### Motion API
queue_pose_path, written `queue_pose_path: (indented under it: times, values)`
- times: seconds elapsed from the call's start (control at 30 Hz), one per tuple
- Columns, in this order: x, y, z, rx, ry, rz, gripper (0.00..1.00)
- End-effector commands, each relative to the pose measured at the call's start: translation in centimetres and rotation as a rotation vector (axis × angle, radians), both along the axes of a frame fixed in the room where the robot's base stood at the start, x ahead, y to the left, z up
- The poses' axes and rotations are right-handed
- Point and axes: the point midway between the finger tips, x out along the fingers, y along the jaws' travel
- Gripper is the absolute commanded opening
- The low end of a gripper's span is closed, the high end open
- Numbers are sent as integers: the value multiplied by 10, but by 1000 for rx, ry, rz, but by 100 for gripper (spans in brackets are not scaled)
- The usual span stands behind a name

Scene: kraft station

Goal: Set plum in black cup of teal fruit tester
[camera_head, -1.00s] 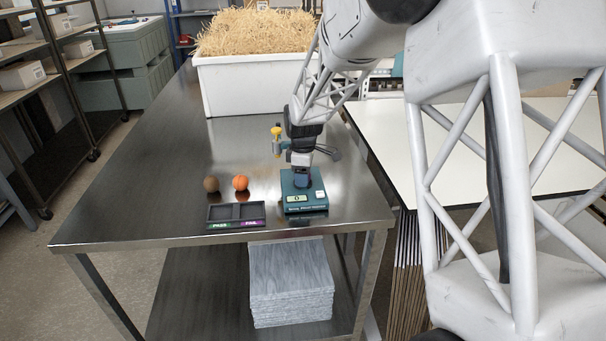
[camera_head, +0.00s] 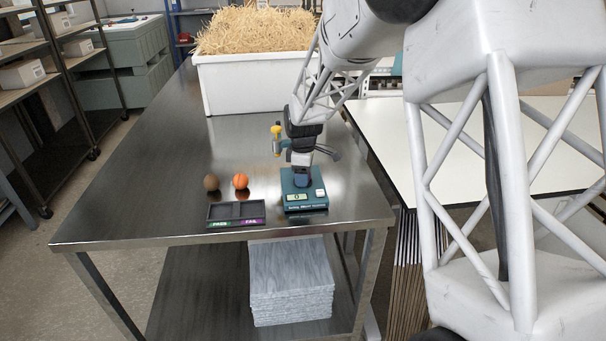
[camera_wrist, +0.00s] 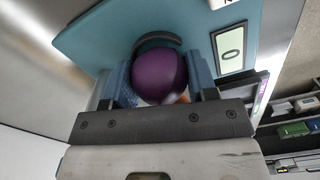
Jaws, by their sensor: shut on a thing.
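The purple plum (camera_wrist: 160,76) sits between the two fingers of my gripper (camera_wrist: 161,84) in the wrist view, and the gripper is shut on it. The teal fruit tester (camera_head: 304,203) stands on the steel table with a small display reading 0. The black cup (camera_wrist: 158,40) shows as a dark curved rim just behind the plum, over the teal top. My gripper (camera_head: 302,180) is right above the tester in the head view. The plum is hidden there, and I cannot tell whether it touches the cup.
A black two-part tray (camera_head: 236,213) marked PASS and FAIL lies left of the tester. A brown fruit (camera_head: 211,182) and an orange fruit (camera_head: 240,181) stand behind it. A white bin of straw (camera_head: 252,75) is at the back. The table's left side is clear.

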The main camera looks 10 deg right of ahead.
Motion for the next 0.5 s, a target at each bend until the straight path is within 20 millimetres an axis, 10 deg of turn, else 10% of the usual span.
queue_pose_path:
  times: [0.27, 0.3, 0.5]
  values:
    - [0, 0, -1, 0, 0, 0, 28]
    - [0, 0, -1, 0, 0, 0, 57]
    - [0, 0, -1, 0, 0, 0, 82]
